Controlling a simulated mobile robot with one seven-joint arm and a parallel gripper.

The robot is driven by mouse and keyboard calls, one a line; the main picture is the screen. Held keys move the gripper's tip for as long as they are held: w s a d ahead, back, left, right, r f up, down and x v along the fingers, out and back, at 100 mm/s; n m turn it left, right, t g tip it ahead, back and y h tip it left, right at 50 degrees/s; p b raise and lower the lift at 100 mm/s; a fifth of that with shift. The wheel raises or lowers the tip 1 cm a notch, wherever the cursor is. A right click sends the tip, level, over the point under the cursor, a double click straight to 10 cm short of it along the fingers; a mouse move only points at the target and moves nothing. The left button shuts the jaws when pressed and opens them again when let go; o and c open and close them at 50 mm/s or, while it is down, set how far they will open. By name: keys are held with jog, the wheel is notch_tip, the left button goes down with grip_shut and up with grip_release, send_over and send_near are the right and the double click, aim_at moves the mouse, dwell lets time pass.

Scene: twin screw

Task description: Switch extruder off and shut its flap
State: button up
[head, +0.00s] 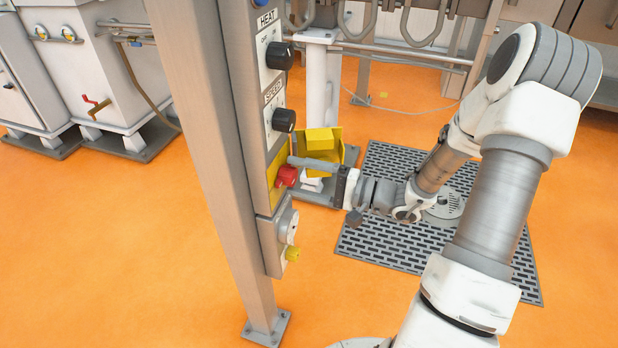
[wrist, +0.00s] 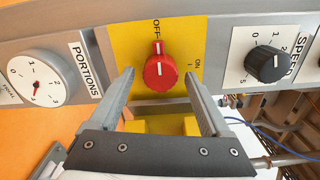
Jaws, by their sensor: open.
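The red knob (wrist: 160,72) sits on a yellow plate (wrist: 125,30) marked OFF and ON. Its narrow end with the white mark points to OFF. In the head view the knob (head: 287,176) is on the side of the post's control panel. My gripper (wrist: 160,76) is open, one finger on each side of the knob; I cannot tell if either touches it. In the head view my gripper (head: 298,177) reaches the panel from the right. A yellow box-like part (head: 345,156) with a raised yellow piece (head: 320,139) stands behind my gripper; I cannot tell which part is the flap.
The SPEED knob (head: 284,120) and HEAT knob (head: 280,56) are above on the panel. The PORTIONS dial (wrist: 36,88) is beside the yellow plate. A grey floor grate (head: 400,250) lies under my arm. Open orange floor is at left.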

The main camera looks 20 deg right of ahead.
jog(key=p+v, duration=0.3)
jog(key=v, duration=1.4)
jog(key=shift+d+p, duration=0.15)
jog(key=shift+p, duration=0.25)
jog(key=shift+s, duration=0.1)
